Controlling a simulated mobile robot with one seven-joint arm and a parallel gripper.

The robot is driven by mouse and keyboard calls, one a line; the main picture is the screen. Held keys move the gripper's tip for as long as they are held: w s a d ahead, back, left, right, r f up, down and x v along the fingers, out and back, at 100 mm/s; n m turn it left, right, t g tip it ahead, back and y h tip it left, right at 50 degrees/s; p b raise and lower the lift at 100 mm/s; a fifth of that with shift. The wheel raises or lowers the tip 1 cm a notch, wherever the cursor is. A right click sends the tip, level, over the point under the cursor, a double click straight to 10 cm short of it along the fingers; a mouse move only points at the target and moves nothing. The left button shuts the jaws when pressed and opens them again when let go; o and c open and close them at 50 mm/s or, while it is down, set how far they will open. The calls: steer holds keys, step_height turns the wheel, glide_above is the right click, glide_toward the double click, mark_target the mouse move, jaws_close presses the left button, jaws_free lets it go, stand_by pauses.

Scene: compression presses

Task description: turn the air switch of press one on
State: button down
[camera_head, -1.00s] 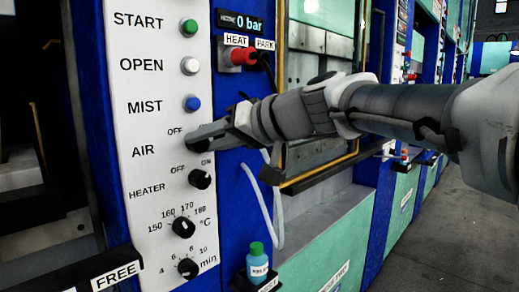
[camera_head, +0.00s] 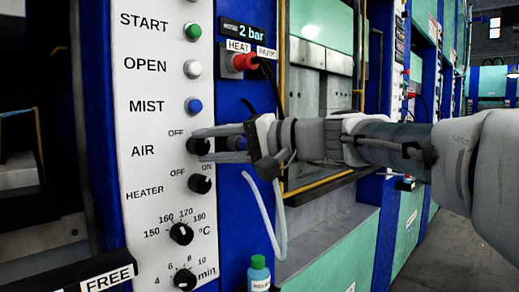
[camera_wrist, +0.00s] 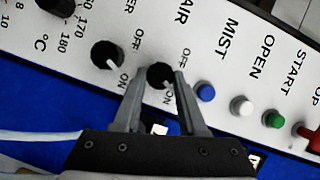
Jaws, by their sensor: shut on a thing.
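The press panel (camera_head: 150,85) is white with labelled controls. Its black AIR knob (camera_head: 196,146) sits below the blue MIST button. In the wrist view the AIR knob (camera_wrist: 159,75) has its white mark toward the ON label. My gripper (camera_head: 203,144) reaches in from the right with one finger above and one below the AIR knob. In the wrist view my gripper (camera_wrist: 156,78) has its fingers on either side of the knob, shut on it. The pressure display (camera_head: 242,31) reads 2 bar.
The black HEATER knob (camera_head: 200,184) is close below my gripper, and the blue MIST button (camera_head: 194,106) is close above. A red plug (camera_head: 244,62) sits at HEAT. A bottle with a green cap (camera_head: 258,273) stands below. A hose (camera_head: 280,225) hangs at the right.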

steer(key=shift+f, duration=0.1)
stand_by(0.3)
steer(key=shift+c, duration=2.3)
jaws_free()
steer(key=p+v, duration=0.2)
steer(key=v, duration=1.5)
steer(key=shift+d+p, duration=0.2)
steer(key=shift+p, duration=0.15)
steer(key=shift+f, duration=0.1)
